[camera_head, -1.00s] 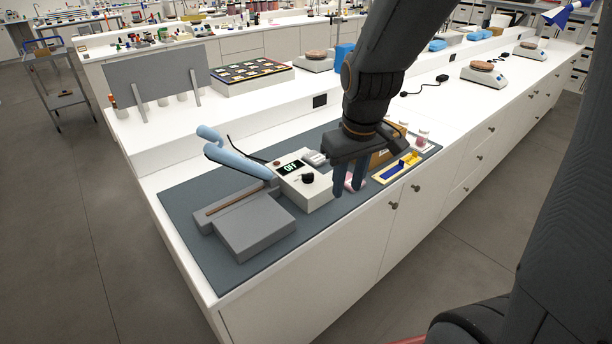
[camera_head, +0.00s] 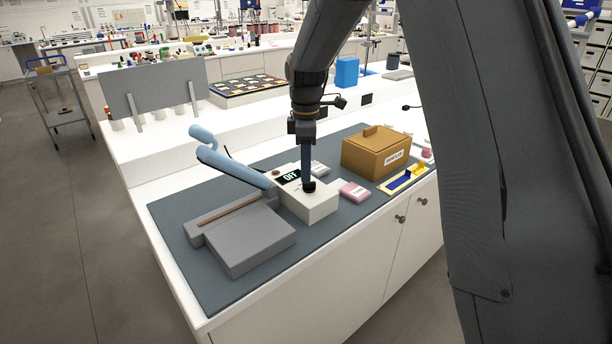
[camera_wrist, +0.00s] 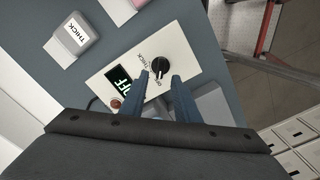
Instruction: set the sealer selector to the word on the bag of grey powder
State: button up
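The sealer's white control box (camera_head: 318,208) has a display (camera_head: 290,177) reading OFF and a black selector knob (camera_head: 309,187). Contact cannot be told.
The sealer's grey bed (camera_head: 250,245) and raised blue lever (camera_head: 232,167) stand left of the box. A pink bag (camera_head: 354,192) lies close on its right.

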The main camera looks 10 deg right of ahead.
aim_at(309, 186)
jog(key=shift+f+p, duration=0.35)
jog(key=shift+f, duration=1.3)
grip_shut()
